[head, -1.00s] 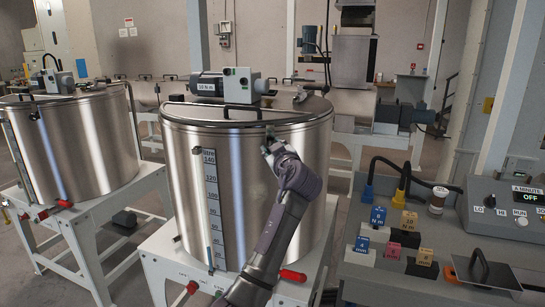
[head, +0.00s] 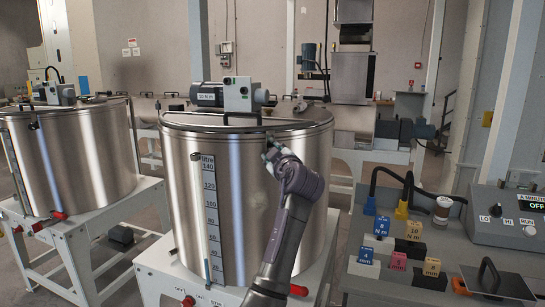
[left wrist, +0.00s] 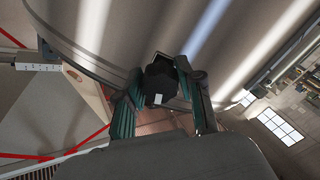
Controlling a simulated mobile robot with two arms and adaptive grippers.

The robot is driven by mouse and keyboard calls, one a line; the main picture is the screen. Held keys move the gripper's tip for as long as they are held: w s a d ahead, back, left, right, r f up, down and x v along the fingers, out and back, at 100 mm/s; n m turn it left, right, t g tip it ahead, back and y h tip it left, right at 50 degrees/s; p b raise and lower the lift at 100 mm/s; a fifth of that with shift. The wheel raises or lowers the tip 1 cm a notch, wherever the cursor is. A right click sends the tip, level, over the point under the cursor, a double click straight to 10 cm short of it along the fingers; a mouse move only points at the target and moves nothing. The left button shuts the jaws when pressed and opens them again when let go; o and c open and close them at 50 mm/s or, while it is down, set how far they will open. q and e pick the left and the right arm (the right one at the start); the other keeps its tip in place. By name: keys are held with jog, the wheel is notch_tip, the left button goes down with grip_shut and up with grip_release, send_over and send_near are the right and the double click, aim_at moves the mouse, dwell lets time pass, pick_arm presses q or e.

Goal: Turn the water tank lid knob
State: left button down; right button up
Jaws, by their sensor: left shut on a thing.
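The steel water tank (head: 185,210) stands in the middle of the head view, with a flat lid (head: 290,122) on top. My left gripper (head: 269,152) reaches up to the front of the tank just below the lid rim. In the left wrist view, my left gripper (left wrist: 163,98) has its two green-grey fingers on either side of a black knob (left wrist: 160,78) at the tank's side, and it is shut on it. In the head view the fingers and wrist mostly hide this knob. My right gripper is not in view.
A motor unit (head: 238,95) sits on the lid. A second steel tank (head: 80,155) stands at left on a white frame.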

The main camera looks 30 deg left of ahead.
pick_arm(q)
jog(key=shift+f+n+b, duration=0.25)
jog(key=shift+n+b, duration=0.05)
jog(key=shift+b, duration=0.1)
jog(key=shift+n+b, duration=0.6)
jog(key=shift+b, duration=0.2)
jog(key=shift+n+b, duration=0.3)
jog(key=shift+b, duration=0.05)
jog(key=shift+n+b, duration=0.3)
jog(key=shift+b, duration=0.1)
jog(key=shift+r+n, duration=0.1)
jog(key=shift+n, duration=0.2)
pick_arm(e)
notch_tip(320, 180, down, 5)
pick_arm(q)
jog(key=shift+n+b, duration=0.7)
jog(key=shift+b, duration=0.05)
jog(key=shift+n+b, duration=0.75)
jog(key=shift+n, duration=0.25)
jog(key=shift+r+n, duration=0.1)
jog(key=shift+n, duration=0.2)
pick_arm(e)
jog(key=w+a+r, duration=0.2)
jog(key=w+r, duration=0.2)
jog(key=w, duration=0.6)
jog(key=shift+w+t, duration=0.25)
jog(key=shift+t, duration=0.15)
